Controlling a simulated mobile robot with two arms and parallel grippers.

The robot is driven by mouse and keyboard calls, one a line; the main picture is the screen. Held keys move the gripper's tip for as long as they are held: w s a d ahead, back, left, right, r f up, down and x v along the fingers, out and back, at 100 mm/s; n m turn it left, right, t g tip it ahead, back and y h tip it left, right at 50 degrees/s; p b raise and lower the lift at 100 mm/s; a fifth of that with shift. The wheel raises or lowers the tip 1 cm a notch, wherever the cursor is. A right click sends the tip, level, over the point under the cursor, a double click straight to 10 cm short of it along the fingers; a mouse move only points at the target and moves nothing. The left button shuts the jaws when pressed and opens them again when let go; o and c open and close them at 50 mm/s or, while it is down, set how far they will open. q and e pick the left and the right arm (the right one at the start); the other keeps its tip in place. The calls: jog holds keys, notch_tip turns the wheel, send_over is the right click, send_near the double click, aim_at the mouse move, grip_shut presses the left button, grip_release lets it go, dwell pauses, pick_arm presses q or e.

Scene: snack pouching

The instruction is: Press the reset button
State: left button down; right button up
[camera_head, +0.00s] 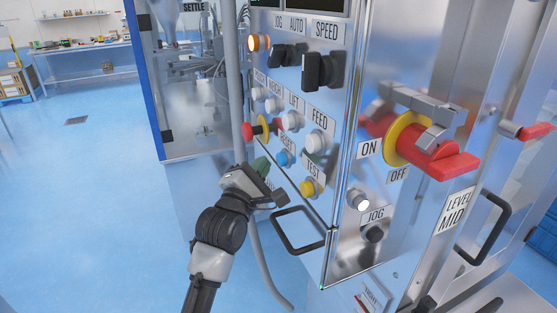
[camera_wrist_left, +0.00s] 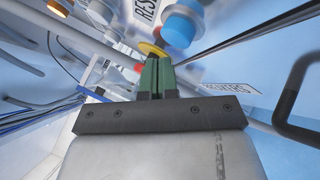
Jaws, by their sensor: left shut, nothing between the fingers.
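The reset button is a blue round button (camera_head: 283,158) on the metal control panel, below a partly hidden label. In the left wrist view the blue button (camera_wrist_left: 180,26) stands at the top, beside a label reading "RES". My left gripper (camera_head: 262,165) has green fingers, which are shut and empty. It is just left of and slightly below the blue button in the head view. In the left wrist view the green fingertips (camera_wrist_left: 156,68) point up toward the panel, below the blue button. A gap shows between them there. My right gripper is not in view.
A red emergency knob on a yellow collar (camera_head: 257,130) is close above my left gripper. A yellow test button (camera_head: 311,188) and a white feed button (camera_head: 315,142) are nearby. A black handle (camera_head: 299,231) sticks out below. Blue floor (camera_head: 90,190) is open at left.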

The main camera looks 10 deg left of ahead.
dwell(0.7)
pick_arm(q)
jog(key=shift+w+d, duration=0.25)
jog(key=shift+d, duration=0.15)
jog(key=shift+w+d+p, duration=0.25)
jog(key=shift+d+p, duration=0.15)
dwell(0.7)
jog(key=shift+a, duration=0.15)
jog(key=shift+s+a+p, duration=0.35)
jog(key=shift+s+a, duration=0.15)
jog(key=shift+a, duration=0.1)
jog(key=shift+s+a+p, duration=0.3)
jog(key=shift+s+a, duration=0.4)
jog(key=shift+a, duration=0.35)
jog(key=shift+s+a+p, duration=0.3)
jog(key=shift+s+a, duration=0.4)
jog(key=shift+a, duration=0.35)
